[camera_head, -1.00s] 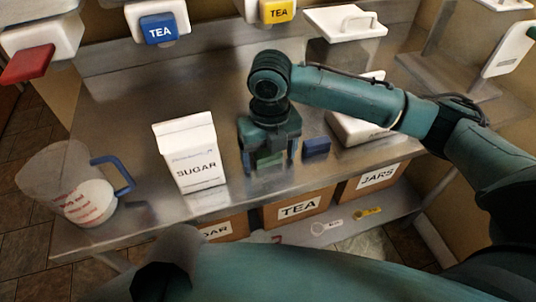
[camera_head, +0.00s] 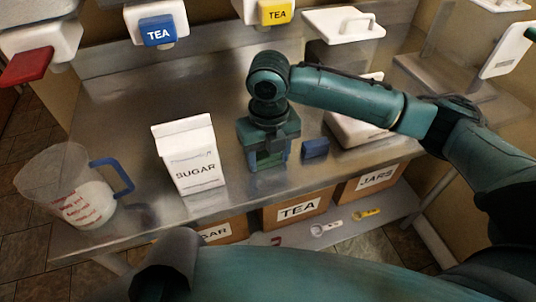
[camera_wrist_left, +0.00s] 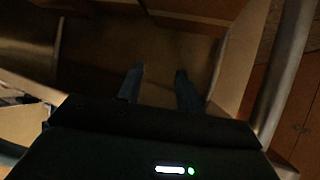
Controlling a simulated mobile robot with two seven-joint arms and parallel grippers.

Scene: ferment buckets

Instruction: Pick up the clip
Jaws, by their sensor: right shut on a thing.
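My right gripper (camera_head: 270,163) points down at the metal table, in the middle of the head view, right of the sugar carton. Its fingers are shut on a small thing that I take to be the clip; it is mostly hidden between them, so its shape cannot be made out. A small blue block (camera_head: 315,148) lies on the table just right of this gripper, apart from it. My left gripper (camera_wrist_left: 158,85) shows in the left wrist view with its two fingers apart and nothing between them.
The white sugar carton (camera_head: 189,158) stands close left of my right gripper. A measuring jug (camera_head: 72,190) with a blue handle stands at the left. A white-lidded box (camera_head: 357,130) is at the right. Labelled boxes, one marked TEA (camera_head: 298,209), sit on the shelf below.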

